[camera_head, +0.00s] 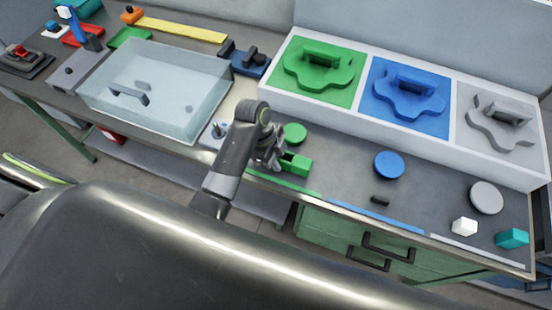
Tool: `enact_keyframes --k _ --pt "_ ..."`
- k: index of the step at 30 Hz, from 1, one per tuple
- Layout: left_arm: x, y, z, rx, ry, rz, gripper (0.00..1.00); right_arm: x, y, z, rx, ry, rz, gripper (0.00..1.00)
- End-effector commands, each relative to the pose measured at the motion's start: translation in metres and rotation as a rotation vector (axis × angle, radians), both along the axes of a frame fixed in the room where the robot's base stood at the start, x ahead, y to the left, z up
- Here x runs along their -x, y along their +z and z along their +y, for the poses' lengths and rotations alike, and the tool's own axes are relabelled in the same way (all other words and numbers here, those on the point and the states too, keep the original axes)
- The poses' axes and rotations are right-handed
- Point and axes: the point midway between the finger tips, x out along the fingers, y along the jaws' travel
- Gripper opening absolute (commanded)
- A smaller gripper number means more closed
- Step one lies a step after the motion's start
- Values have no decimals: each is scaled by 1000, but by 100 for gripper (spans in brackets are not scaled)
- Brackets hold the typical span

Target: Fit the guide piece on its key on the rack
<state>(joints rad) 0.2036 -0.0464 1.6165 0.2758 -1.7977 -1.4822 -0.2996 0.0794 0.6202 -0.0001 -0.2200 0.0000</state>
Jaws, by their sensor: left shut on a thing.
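The long white rack (278,105) at the right back has green, blue and grey panels. On each sits a wavy-edged piece with a raised handle: green (318,72), blue (409,100) and grey (498,130). My left gripper (278,158) is low over the bench in front of the rack's left end. It is shut on a green block-like piece (297,165), partly hidden by the fingers. I cannot tell whether that piece touches the bench. I cannot tell which piece is the guide piece. My right gripper is out of view.
A green disc (294,133) lies just behind the held piece. A blue disc (389,165), grey disc (486,197), white block (464,227) and teal block (512,238) are to the right. A clear-lidded box (160,92) stands left. Bare bench shows between the discs.

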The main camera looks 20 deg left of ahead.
Motion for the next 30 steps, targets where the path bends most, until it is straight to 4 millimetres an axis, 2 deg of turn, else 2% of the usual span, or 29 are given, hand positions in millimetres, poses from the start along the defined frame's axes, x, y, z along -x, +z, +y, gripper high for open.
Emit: enact_keyframes --k 16,30 --pt "0 -7 0 0 0 -1 0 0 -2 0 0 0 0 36" --pt "-2 0 2 -1 0 -1 0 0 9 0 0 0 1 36"
